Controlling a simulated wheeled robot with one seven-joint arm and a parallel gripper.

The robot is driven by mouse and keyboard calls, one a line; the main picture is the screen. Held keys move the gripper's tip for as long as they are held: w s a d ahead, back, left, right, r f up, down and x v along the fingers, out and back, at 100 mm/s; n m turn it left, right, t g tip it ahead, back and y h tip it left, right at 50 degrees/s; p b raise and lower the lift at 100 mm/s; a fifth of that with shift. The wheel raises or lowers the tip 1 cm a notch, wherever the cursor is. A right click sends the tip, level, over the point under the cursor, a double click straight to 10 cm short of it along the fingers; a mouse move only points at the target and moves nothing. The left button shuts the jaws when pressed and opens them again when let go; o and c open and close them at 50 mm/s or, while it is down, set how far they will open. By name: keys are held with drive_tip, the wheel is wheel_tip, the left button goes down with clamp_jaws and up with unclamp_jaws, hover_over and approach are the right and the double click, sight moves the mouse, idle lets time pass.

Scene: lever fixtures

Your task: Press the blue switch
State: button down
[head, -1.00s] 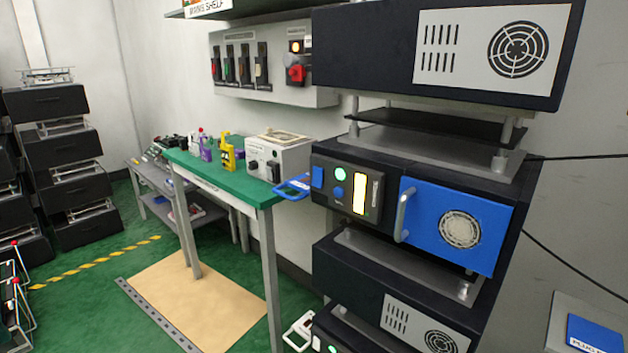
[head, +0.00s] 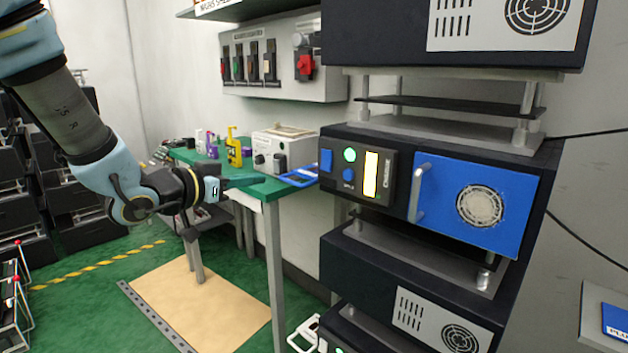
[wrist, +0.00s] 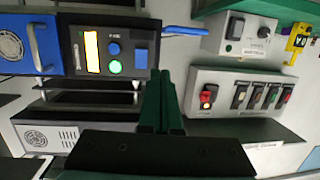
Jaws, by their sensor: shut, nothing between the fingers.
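A dark front panel with a blue square switch (head: 326,160) sits on the left of the middle black unit. A round blue knob or button (head: 348,174) is to the right of and below it, under a lit green lamp (head: 350,154). In the wrist view, which looks upside down, the blue square switch (wrist: 140,56) and round blue part (wrist: 113,48) also show. My gripper (head: 258,179) is shut and empty, left of the panel in the head view and apart from it. Its dark green fingers (wrist: 161,80) show together in the wrist view.
A blue door (head: 485,205) with a grey handle (head: 420,193) is right of the panel. A blue loop handle (head: 300,176) juts out at the green bench (head: 262,190), beside a grey box (head: 283,150). A wall panel (head: 285,85) holds several switches.

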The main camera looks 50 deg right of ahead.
sight(324, 169)
drive_tip(key=s, duration=0.1)
drive_tip(key=s+d+g, duration=0.1)
drive_tip(key=m, duration=0.1)
drive_tip(key=shift+s+d+r+h, duration=0.2)
drive_tip(key=shift+s+r+h, duration=0.1)
drive_tip(key=shift+s, duration=0.1)
drive_tip(key=d+p, duration=0.1)
drive_tip(key=d, duration=0.3)
drive_tip(key=d+f+p, duration=0.1)
drive_tip(key=d, duration=0.4)
drive_tip(key=d+p, duration=0.1)
drive_tip(key=d, duration=0.3)
drive_tip(key=shift+s+d+f, duration=0.3)
drive_tip(key=shift+s+d, duration=0.05)
drive_tip(key=shift+d, duration=0.1)
drive_tip(key=shift+f, duration=0.15)
